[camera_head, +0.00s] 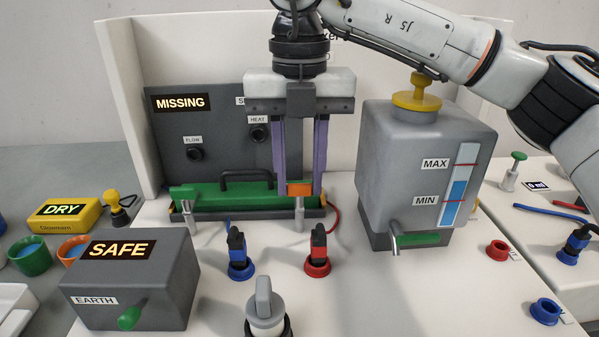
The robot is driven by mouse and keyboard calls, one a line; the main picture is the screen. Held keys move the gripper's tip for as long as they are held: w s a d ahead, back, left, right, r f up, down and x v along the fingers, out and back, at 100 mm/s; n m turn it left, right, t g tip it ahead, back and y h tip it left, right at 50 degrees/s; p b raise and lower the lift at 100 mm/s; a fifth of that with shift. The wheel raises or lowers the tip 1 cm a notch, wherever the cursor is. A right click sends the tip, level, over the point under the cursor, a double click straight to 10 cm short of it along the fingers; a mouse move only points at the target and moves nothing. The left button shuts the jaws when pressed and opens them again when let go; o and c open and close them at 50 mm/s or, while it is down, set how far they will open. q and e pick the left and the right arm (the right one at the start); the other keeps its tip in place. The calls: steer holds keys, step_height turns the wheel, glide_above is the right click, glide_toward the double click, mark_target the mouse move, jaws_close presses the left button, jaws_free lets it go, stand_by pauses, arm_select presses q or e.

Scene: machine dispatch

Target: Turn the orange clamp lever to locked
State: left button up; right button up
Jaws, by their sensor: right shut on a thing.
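The orange clamp lever (299,188) shows as a small orange block at the right end of the green bar (235,192), above a short grey post (299,216). My right gripper (300,182) reaches down from above, and its two purple fingers are shut on the orange lever, one on each side. The fingers hide part of the lever. A similar clamp post with a green lever (184,190) stands at the left end of the bar. My left gripper is not in view.
A dark panel (190,135) reading MISSING stands behind the gripper. A grey tank (400,160) with a yellow cap stands close on the right. A blue plug (238,250) and a red plug (318,250) stand in front. A SAFE box (150,285) is front left.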

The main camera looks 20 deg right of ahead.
mark_target(300, 185)
steer(key=shift+r, duration=0.1)
steer(key=o, duration=1)
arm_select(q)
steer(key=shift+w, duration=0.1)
arm_select(e)
steer(key=shift+o, duration=0.2)
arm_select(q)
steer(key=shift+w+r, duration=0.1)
arm_select(e)
steer(key=shift+r, duration=0.45)
arm_select(q)
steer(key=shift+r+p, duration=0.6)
steer(key=shift+p, duration=0.45)
arm_select(e)
step_height(300, 185, up, 9)
steer(key=shift+r, duration=0.15)
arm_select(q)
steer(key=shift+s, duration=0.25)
